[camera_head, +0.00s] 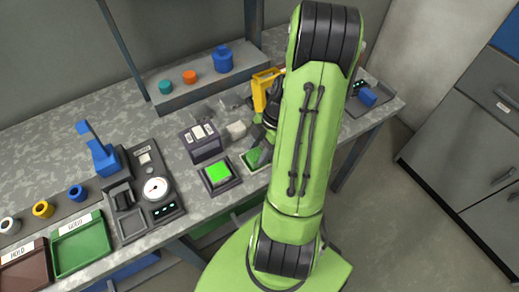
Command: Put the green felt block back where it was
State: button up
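My gripper (260,143) is at the far end of my green arm, low over the workbench and right of centre. The arm partly hides it, and its fingers are too small and dark to tell open from shut. A dark green piece (253,158), which may be the felt block, shows just below the gripper within a pale-edged square. I cannot tell whether the gripper touches it. A bright green square (218,172) sits in a dark frame to its left; I cannot tell whether it is felt or a lit panel.
A dark box (203,143) with pale labels and a small whitish block (236,130) stand close left of the gripper. A yellow bracket (262,88) rises behind. A gauge unit (155,190), a green tray (82,246) and a brown tray (24,270) are at left.

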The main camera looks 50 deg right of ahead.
jog(key=o, duration=0.4)
jog(key=shift+r, duration=0.1)
jog(key=p+v, duration=0.4)
jog(key=v, duration=0.8)
jog(key=w+a+r+m+h, duration=0.3)
jog(key=a+r+m, duration=0.3)
jog(key=a+r, duration=0.45)
jog(key=s+a+r+m+t, duration=0.1)
jog(key=s+a+m, duration=0.1)
jog(key=a+m, duration=0.1)
jog(key=s+a+r+m+t, duration=0.1)
jog(key=s+a+m+t, duration=0.1)
jog(key=a, duration=0.3)
jog(key=s+a+r+m+t+h, duration=0.1)
jog(key=s+a+m, duration=0.2)
jog(key=s+a, duration=0.1)
jog(key=shift+m, duration=0.4)
jog(key=shift+s, duration=0.15)
